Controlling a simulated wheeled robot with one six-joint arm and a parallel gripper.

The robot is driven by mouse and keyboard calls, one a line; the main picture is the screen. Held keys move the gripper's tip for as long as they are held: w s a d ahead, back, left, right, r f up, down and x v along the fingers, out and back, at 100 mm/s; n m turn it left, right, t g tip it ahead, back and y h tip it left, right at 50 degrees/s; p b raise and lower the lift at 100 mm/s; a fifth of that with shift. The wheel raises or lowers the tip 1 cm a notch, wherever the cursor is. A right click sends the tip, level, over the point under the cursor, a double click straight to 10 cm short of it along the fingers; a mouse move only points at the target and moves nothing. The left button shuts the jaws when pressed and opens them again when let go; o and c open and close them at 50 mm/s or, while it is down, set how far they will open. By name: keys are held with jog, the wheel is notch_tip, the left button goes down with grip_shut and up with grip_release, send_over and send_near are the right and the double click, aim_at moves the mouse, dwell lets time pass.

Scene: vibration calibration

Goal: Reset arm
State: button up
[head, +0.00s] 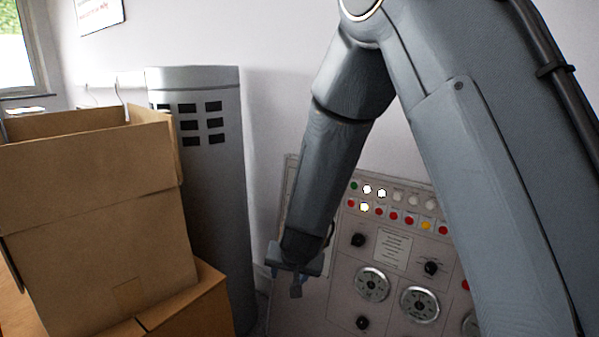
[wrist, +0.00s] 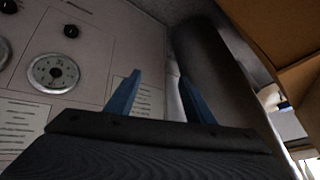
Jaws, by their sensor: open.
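My gripper (head: 296,281) hangs at the end of my arm in the head view, in front of the left side of a grey control panel (head: 342,290). In the wrist view my gripper (wrist: 160,98) shows two blue fingers spread apart with nothing between them. The panel (wrist: 95,75) lies to the left and behind the fingers there. It carries dials, black knobs and rows of coloured buttons and lamps. Some lamps at its upper left are lit. My arm hides part of the panel in the head view.
Cardboard boxes (head: 95,235) are stacked at the left. A grey cylinder (head: 212,170) with dark vents stands between them and the panel. It also shows in the wrist view (wrist: 215,75), right of the fingers. A window (head: 14,60) is at far left.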

jog(key=s+d+r+n+g, duration=0.2)
jog(key=s+d+r, duration=0.3)
jog(key=s, duration=0.5)
jog(key=s+d+r+n+g+h, duration=0.1)
jog(key=s+d+r+g, duration=0.15)
jog(key=s+r, duration=0.55)
jog(key=s+d+r+n+g, duration=0.2)
jog(key=s+d+r, duration=0.25)
jog(key=s, duration=0.75)
jog(key=d+r+m+p, duration=0.3)
jog(key=d+r+p, duration=0.6)
jog(key=p, duration=1)
jog(key=shift+d+r+h+p, duration=0.35)
jog(key=shift+d+r+h, duration=0.05)
jog(key=shift+d, duration=0.15)
